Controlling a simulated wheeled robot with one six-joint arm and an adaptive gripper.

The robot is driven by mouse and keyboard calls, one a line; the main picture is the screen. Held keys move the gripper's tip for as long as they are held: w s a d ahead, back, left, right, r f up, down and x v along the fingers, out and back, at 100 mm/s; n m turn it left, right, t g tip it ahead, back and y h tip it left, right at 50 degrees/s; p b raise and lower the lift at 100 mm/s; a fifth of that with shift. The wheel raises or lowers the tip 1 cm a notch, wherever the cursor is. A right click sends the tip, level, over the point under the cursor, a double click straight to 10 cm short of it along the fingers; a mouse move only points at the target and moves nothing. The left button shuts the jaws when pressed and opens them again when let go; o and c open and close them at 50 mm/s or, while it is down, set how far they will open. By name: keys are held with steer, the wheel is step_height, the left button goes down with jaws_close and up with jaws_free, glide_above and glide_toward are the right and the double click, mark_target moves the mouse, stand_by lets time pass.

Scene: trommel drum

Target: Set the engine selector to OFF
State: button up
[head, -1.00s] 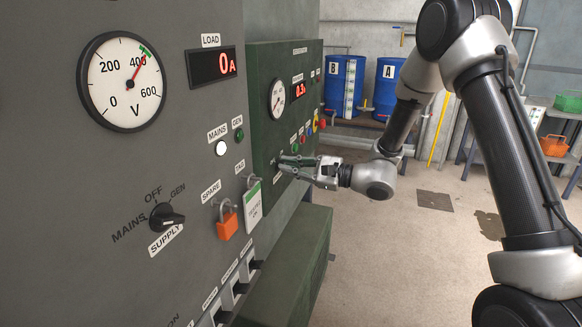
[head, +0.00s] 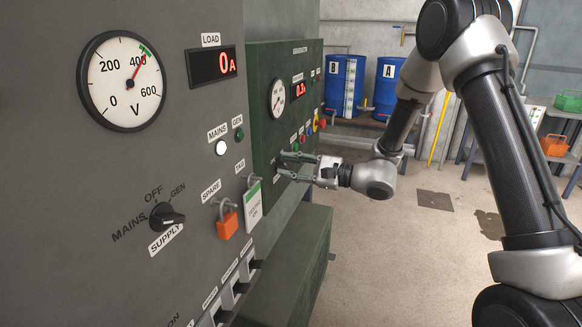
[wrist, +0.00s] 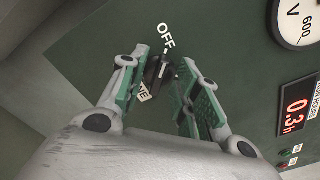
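The engine selector (wrist: 157,70) is a small black knob on the green panel. In the wrist view it sits between my fingers, under the white word OFF (wrist: 165,36), and its pointer end appears turned toward that word. The label below it (wrist: 144,94) is partly hidden, with its last letters showing. My gripper (wrist: 163,62) is open, one finger on each side of the knob, with a gap visible at least on the right; touch on the left is hard to tell. In the head view my gripper (head: 282,166) is at the green panel, and the knob is mostly hidden by the fingers.
The green generator panel (head: 262,70) carries a gauge, a red display and several coloured buttons. The grey cabinet (head: 60,200) stands nearer, with a SUPPLY knob (head: 166,216) and an orange padlock (head: 228,222). Open floor lies to the right of the panel.

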steer(key=v, duration=1.2)
